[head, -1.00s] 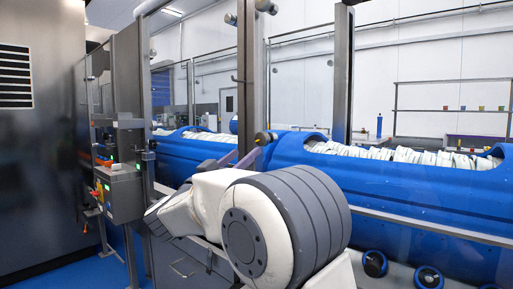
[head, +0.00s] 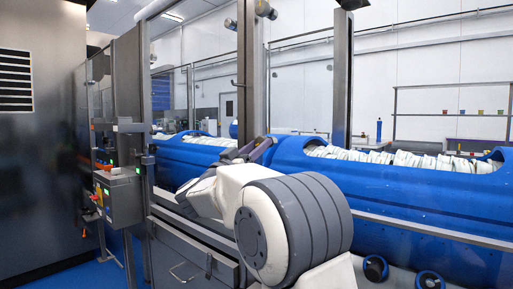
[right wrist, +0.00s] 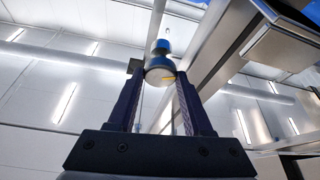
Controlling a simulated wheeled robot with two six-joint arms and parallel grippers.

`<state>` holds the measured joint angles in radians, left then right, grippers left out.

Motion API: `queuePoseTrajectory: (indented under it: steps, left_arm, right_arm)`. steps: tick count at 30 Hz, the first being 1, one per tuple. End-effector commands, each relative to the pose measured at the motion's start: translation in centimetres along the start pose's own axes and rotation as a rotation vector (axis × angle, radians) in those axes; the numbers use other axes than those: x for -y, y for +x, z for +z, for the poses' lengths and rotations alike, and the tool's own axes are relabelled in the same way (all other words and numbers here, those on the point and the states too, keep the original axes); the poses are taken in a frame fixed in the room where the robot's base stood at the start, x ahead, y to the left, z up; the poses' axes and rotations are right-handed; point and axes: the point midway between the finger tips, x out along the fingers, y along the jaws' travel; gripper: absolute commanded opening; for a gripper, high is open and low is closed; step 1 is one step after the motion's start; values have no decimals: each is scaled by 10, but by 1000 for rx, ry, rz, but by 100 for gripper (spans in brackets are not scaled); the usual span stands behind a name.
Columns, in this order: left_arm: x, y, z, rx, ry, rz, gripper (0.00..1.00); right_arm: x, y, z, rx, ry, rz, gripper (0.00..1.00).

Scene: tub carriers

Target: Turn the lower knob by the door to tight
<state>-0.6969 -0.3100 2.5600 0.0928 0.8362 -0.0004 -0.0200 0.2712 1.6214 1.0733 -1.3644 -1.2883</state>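The lower knob (right wrist: 159,72) shows in the right wrist view as a round grey end with a yellow mark and a blue part above it. It lies between the tips of my right gripper (right wrist: 158,78), whose two dark fingers stand apart. Whether they touch it I cannot tell. In the head view my right gripper (head: 258,149) is at the grey door post (head: 249,80), and the lower knob is mostly hidden there. An upper knob (head: 263,8) sits high on the same post. My left gripper is not in view.
Blue tub carriers (head: 400,190) filled with white items stand behind the frame. A control box (head: 122,195) with buttons is at the left. A metal rail (head: 440,232) crosses at the right.

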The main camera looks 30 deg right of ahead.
Motion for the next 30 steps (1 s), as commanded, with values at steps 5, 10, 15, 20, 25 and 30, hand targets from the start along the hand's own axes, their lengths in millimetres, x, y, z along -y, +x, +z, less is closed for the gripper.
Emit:
queuePoseTrajectory:
  steps: [5, 10, 15, 20, 25, 30]
  left_arm:
    - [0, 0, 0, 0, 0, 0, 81]
    - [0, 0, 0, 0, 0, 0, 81]
    - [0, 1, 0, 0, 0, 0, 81]
    - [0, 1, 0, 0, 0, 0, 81]
    - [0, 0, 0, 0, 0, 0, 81]
    - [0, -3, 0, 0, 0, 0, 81]
  right_arm:
    - [0, 0, 0, 0, 4, 1, 0]
    - [1, 0, 0, 1, 36, 14, 0]
    - [2, -1, 0, 1, 117, 47, 0]
    - [3, -1, 0, 1, 234, 96, 0]
    - [4, -1, 0, 1, 383, 157, 0]
    - [5, 0, -2, 0, 533, 220, 0]
